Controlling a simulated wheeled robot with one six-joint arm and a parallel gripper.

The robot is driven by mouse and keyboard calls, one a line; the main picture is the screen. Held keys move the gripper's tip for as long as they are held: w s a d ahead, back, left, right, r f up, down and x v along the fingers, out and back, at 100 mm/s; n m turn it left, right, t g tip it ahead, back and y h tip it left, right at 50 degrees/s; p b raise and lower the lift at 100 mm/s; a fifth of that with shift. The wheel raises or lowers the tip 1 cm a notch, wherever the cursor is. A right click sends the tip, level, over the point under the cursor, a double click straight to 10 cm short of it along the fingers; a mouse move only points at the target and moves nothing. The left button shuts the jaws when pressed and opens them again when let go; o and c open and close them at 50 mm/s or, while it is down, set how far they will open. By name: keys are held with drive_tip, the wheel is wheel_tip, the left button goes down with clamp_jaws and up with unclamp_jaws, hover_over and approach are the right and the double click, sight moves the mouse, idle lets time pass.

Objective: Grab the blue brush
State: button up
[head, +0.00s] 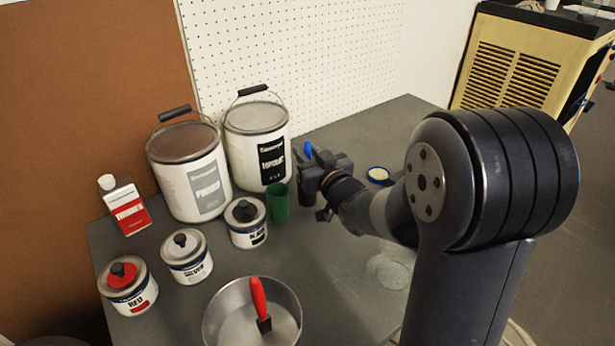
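The blue brush shows as a small blue handle (308,150) standing up beside my gripper, behind its fingers. Its lower part is hidden by my gripper, and what it stands in cannot be made out. My gripper (300,168) is at the middle of the grey table, reaching in from the right, right of the green cup (279,203). Its fingers are close to the blue handle, but I cannot tell whether they touch it or are closed.
Two large paint buckets (190,175) (257,145) stand at the back. Small labelled cans (185,256) and a red-and-white bottle (127,208) stand left. A metal pan (222,310) holding a red-handled brush (259,300) is in front. A small round lid (378,174) lies right of my gripper.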

clamp_jaws()
wheel_tip(320, 180, up, 10)
drive_tip(key=p, duration=0.3)
drive_tip(key=shift+r, duration=0.15)
wheel_tip(320, 180, up, 3)
drive_tip(key=p, duration=0.3)
idle(0.4)
drive_tip(key=shift+s+d, duration=0.1)
idle(0.3)
